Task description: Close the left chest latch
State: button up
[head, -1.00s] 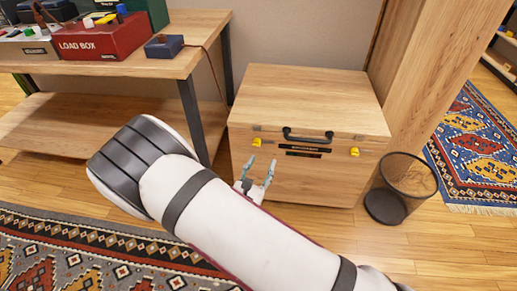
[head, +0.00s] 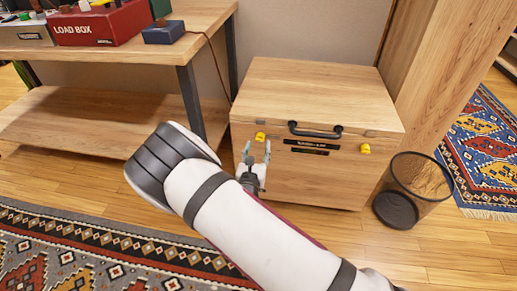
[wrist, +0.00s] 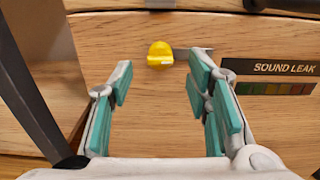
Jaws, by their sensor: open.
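The wooden chest (head: 310,95) stands on the floor with its lid down and a black handle (head: 315,130) at the top of its front. The left latch is a small yellow knob (head: 260,136) on the chest front, left of the handle; it also shows in the wrist view (wrist: 160,55). A second yellow latch (head: 365,148) is at the right. My gripper (head: 256,155) is open and empty, just below the left latch in the head view. In the wrist view its teal-padded fingers (wrist: 162,90) are spread, with the knob beyond and between them. Contact is not visible.
A wooden bench (head: 130,50) with a red load box (head: 100,25) stands left of the chest; its dark leg (head: 190,100) is close to my arm. A mesh wastebasket (head: 415,190) stands at the right. Patterned rugs lie on the floor.

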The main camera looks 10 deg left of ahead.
aim_at(260, 138)
jog(key=shift+w+b, duration=0.35)
jog(key=shift+w, duration=0.95)
jog(key=shift+c, duration=0.6)
grip_shut()
